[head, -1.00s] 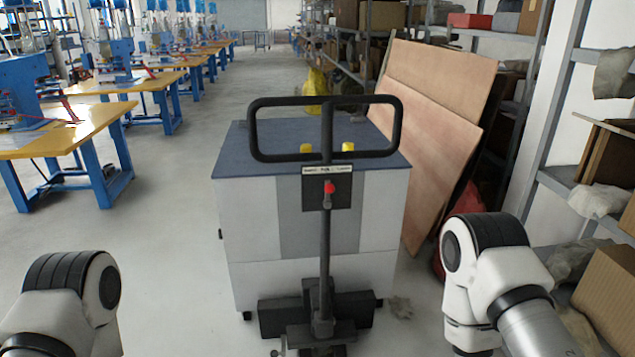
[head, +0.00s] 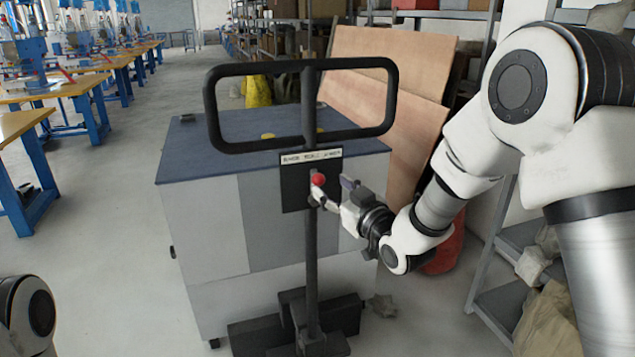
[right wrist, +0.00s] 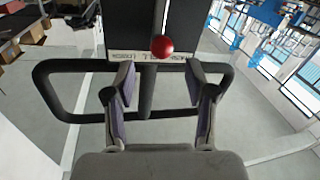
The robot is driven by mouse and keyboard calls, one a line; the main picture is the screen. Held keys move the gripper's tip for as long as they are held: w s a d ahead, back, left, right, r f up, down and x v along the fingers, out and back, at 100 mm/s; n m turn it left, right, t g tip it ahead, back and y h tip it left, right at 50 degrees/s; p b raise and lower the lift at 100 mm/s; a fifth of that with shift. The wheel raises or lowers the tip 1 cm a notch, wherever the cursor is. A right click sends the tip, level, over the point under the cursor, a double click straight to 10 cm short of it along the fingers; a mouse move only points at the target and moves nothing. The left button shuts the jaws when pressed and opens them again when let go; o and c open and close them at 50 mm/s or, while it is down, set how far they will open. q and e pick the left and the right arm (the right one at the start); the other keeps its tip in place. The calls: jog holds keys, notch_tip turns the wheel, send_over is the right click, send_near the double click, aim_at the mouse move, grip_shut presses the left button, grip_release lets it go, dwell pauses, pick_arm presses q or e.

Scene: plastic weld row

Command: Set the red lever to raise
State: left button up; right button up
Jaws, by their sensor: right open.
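The red lever (head: 318,180) has a round red knob and sits on a dark plate (head: 296,190) on the upright post of a black loop handle. A label strip (head: 311,157) runs along the plate's top edge; its words are too small to read surely. My right gripper (head: 332,193) is at the plate, close beside the knob. In the right wrist view the red knob (right wrist: 162,46) shows beyond and between the two open fingers (right wrist: 160,88). I cannot tell whether a finger touches it. My left gripper is not in view.
The black loop handle (head: 214,118) rises above a grey cabinet (head: 205,240) with a blue top. Plywood boards (head: 425,60) lean behind it at right, near shelves (head: 490,310). Yellow work tables (head: 50,92) stand at left. The floor (head: 110,260) between is clear.

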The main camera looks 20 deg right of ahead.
aim_at(321, 182)
jog(key=x, duration=0.6)
jog(key=shift+w+a+f, duration=0.1)
jog(key=shift+a+f, duration=0.05)
jog(key=shift+f, duration=0.05)
grip_shut()
jog(key=shift+a+n, duration=0.15)
jog(key=shift+n, duration=0.15)
jog(key=a+n, duration=0.2)
jog(key=shift+f+n+g, duration=0.2)
jog(key=shift+n+g, duration=0.1)
jog(key=shift+n, duration=0.1)
jog(key=shift+a+f+n+g+h+b, duration=0.2)
jog(key=shift+a+n+b, duration=0.15)
jog(key=shift+n, duration=0.35)
jog(key=shift+a+f+n+g+h+b, duration=0.1)
jog(key=shift+a+f+n+h+b, duration=0.1)
jog(key=shift+a+n+b, duration=0.35)
jog(key=shift+d, duration=0.15)
grip_release()
